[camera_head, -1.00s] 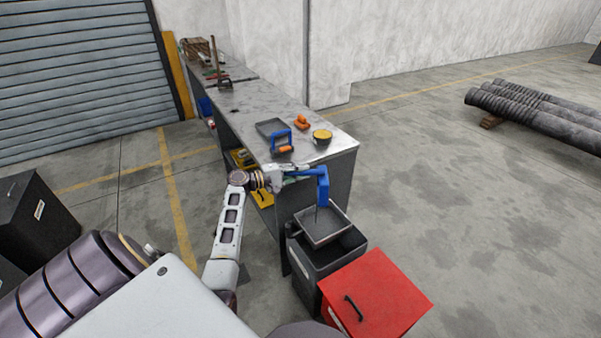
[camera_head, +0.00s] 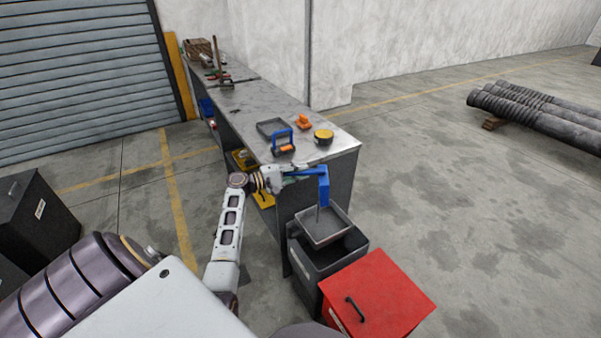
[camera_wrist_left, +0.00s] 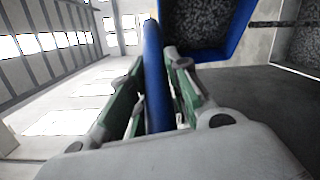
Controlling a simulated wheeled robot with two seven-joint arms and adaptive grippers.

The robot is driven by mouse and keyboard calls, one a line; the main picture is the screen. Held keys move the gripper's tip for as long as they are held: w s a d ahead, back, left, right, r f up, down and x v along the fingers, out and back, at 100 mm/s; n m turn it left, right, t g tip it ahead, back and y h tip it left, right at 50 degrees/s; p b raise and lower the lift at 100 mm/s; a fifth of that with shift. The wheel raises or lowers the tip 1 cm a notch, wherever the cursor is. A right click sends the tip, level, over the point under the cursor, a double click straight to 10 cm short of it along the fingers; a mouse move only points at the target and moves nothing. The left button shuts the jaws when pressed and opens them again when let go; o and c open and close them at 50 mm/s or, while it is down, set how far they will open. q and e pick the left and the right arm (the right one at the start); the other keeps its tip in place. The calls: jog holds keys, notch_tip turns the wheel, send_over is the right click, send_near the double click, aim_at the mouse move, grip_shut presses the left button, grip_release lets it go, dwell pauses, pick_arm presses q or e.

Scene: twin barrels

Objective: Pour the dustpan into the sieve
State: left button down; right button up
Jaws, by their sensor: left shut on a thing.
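A blue dustpan (camera_head: 323,186) hangs steeply tilted over the left part of the sieve. My left gripper (camera_head: 296,173) is shut on its handle; in the left wrist view the blue handle (camera_wrist_left: 156,80) runs between the green-padded fingers (camera_wrist_left: 160,95). The dustpan's inside (camera_wrist_left: 195,20) looks dark and speckled there. The sieve (camera_head: 333,236), a grey shallow square tray, sits on top of a dark open bin (camera_head: 308,272). A thin dark line runs from the dustpan's lower end down to the sieve; I cannot tell if it is falling material. My right gripper is out of view.
A red-lidded bin (camera_head: 388,285) stands right beside the dark bin. A grey workbench (camera_head: 250,98) behind bears a dark tray (camera_head: 270,127), a blue-handled item (camera_head: 283,135), an orange item (camera_head: 303,122) and a yellow-topped tin (camera_head: 323,136).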

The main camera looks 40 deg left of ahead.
pick_arm(q)
jog(key=shift+s+a+f+t+b, duration=0.2)
jog(key=shift+t+b, duration=0.1)
jog(key=shift+b, duration=0.35)
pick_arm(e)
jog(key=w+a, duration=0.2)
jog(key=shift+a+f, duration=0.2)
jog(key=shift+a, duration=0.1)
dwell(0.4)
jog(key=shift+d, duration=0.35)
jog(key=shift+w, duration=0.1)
pick_arm(q)
jog(key=shift+a+b, duration=0.15)
jog(key=shift+b, duration=0.2)
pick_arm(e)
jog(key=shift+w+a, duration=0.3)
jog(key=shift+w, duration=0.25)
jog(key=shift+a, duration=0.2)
